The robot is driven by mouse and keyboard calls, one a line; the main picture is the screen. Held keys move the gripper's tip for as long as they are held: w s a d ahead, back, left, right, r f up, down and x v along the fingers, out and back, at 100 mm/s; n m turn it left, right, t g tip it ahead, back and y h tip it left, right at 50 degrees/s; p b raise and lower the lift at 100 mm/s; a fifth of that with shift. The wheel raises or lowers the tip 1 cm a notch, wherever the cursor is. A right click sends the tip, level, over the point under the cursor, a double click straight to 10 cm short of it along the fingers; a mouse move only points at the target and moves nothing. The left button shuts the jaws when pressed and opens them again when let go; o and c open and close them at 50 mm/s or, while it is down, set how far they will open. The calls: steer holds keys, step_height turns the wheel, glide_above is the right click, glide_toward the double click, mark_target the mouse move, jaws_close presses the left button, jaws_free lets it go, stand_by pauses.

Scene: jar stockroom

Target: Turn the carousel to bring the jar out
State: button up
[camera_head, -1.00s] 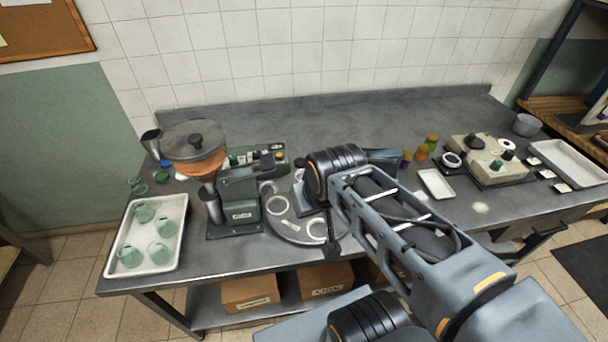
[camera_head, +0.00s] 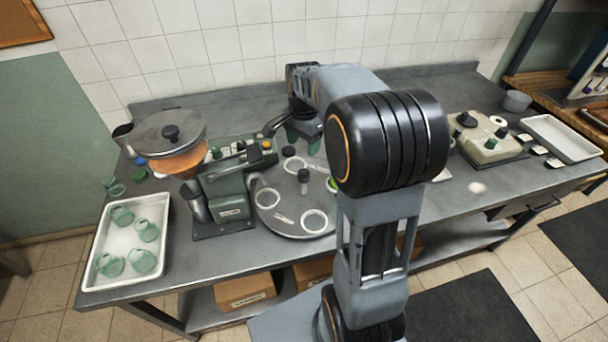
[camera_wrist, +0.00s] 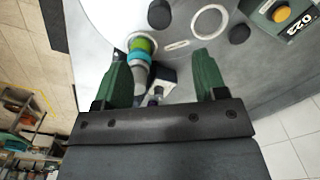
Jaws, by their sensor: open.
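The carousel (camera_head: 291,230) is a round grey disc in the middle of the bench, with white rings and dark knobs (camera_head: 303,176) on it. Its pale surface fills the upper part of the wrist view, with a white ring (camera_wrist: 210,22) and dark knobs. A jar with a green top and teal band (camera_wrist: 140,56) shows beyond my gripper's fingers, nearer the left finger. A bit of green (camera_head: 331,185) shows at the disc's right edge, partly behind my arm. My gripper (camera_head: 303,140) is open above the back of the carousel, its green fingers (camera_wrist: 164,62) apart and empty.
A green machine (camera_head: 231,195) with a round pan (camera_head: 168,136) stands left of the carousel. A white tray (camera_head: 98,276) of green glass jars lies at the left end. A beige control box (camera_head: 490,147) and an empty white tray (camera_head: 562,139) are at right.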

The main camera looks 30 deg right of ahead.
mark_target(304, 173)
step_height(304, 173, down, 13)
steer(key=shift+r+p, duration=0.2)
steer(key=shift+p, duration=0.4)
steer(key=shift+c, duration=0.5)
jaws_close()
